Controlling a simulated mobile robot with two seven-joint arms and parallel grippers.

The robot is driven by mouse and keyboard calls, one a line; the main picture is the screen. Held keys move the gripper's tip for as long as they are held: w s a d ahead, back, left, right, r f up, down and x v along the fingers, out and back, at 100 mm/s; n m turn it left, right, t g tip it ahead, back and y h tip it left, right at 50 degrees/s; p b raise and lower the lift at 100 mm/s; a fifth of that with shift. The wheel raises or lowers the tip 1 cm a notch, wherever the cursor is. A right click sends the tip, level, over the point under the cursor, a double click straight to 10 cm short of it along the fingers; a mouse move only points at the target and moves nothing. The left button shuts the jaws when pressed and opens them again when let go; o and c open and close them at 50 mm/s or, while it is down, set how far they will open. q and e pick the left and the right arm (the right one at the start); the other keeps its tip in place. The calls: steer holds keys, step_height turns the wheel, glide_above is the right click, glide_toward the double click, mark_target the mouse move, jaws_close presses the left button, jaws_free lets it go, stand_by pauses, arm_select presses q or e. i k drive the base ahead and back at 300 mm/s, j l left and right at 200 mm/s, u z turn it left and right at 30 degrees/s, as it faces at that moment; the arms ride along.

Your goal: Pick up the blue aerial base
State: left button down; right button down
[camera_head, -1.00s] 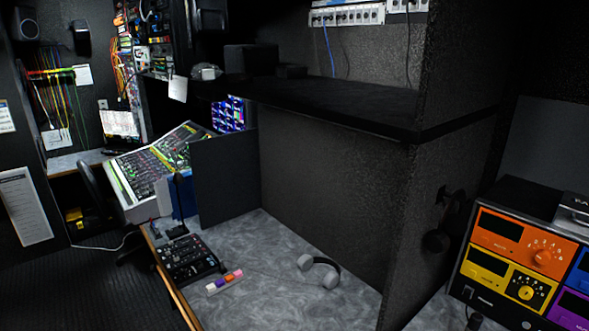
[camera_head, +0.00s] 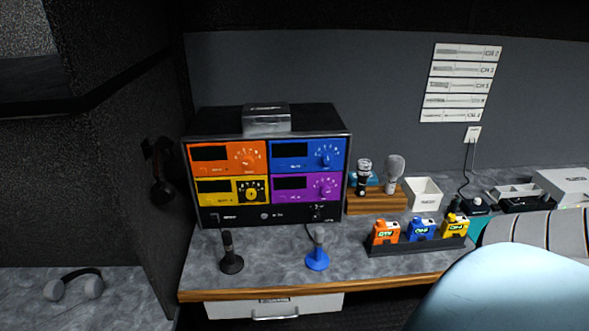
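A small blue base (camera_head: 317,261) with a short grey upright piece on top stands on the grey desk, in front of the rack of coloured radio units. It looks like the blue aerial base. A similar black base (camera_head: 231,263) with a dark upright piece stands to its left. Both stand upright and apart from each other. Neither of my grippers shows in the head view.
The radio rack (camera_head: 265,170) stands behind the bases. A dark holder (camera_head: 420,246) with orange, blue and yellow packs is to the right. Microphones stand in a wooden block (camera_head: 376,201). A drawer (camera_head: 275,307) is below. A pale blue rounded surface (camera_head: 510,290) and a chair back block the lower right.

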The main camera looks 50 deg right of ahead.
mark_target(318, 260)
steer(key=z, duration=1.3)
